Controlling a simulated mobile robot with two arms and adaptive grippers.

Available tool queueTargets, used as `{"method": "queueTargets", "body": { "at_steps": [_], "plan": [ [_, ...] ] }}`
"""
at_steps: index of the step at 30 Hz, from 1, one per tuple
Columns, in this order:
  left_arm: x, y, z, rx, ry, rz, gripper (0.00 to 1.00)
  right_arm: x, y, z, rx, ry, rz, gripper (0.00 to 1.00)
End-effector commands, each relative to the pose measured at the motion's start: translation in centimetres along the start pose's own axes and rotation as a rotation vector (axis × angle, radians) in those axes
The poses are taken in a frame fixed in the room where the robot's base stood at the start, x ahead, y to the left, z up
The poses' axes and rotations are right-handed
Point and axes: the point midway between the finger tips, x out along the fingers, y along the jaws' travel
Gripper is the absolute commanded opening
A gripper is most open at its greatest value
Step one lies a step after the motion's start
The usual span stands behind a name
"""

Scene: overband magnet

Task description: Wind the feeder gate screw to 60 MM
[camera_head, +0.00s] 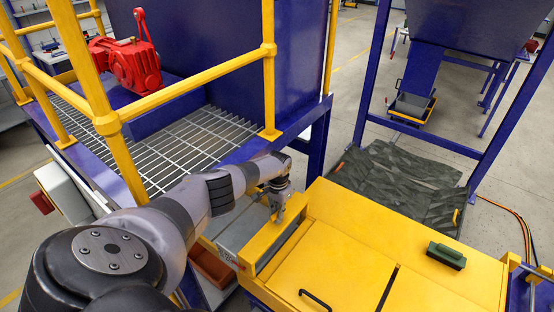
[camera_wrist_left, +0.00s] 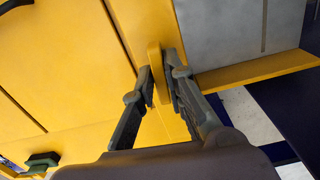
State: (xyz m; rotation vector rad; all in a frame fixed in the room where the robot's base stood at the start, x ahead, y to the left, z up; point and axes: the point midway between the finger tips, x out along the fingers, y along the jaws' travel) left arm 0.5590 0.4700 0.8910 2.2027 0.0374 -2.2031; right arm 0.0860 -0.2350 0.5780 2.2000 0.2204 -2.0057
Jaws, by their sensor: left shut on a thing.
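My left gripper (camera_head: 278,208) is at the left end of the yellow housing (camera_head: 340,270), pointing down at its edge. In the left wrist view, the fingers of my left gripper (camera_wrist_left: 160,70) are shut on a narrow yellow bar (camera_wrist_left: 157,62), one finger on each side. I cannot tell whether this bar belongs to the feeder gate screw. No screw thread or 60 MM scale can be made out. A grey panel (camera_head: 240,228) lies beside the housing, partly behind my arm. My right gripper is not in view.
A green and black block (camera_head: 447,256) and a black handle (camera_head: 315,299) are on the yellow housing. Yellow railings (camera_head: 190,90) and a grated platform (camera_head: 190,145) stand at the left. A dark belt (camera_head: 400,180) lies behind, between blue posts.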

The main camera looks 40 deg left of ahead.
Motion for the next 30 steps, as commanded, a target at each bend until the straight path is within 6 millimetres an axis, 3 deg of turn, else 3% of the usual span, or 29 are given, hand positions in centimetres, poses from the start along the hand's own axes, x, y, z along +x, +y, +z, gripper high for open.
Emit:
{"method": "queueTargets", "body": {
  "at_steps": [13,28,29,30],
  "plan": [
    [-0.5,0.2,-0.2,-0.175,0.005,0.000,0.00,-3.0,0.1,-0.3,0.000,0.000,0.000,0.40],
    [-0.2,-0.1,-0.3,-0.271,0.008,-0.001,0.00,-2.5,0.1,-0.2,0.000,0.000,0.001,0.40],
    [-0.2,-0.1,-0.3,-0.271,0.008,-0.001,0.14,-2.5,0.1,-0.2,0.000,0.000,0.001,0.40],
    [-0.2,-0.1,-0.3,-0.271,0.008,-0.001,0.16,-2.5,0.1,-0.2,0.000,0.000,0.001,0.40]
  ]
}}
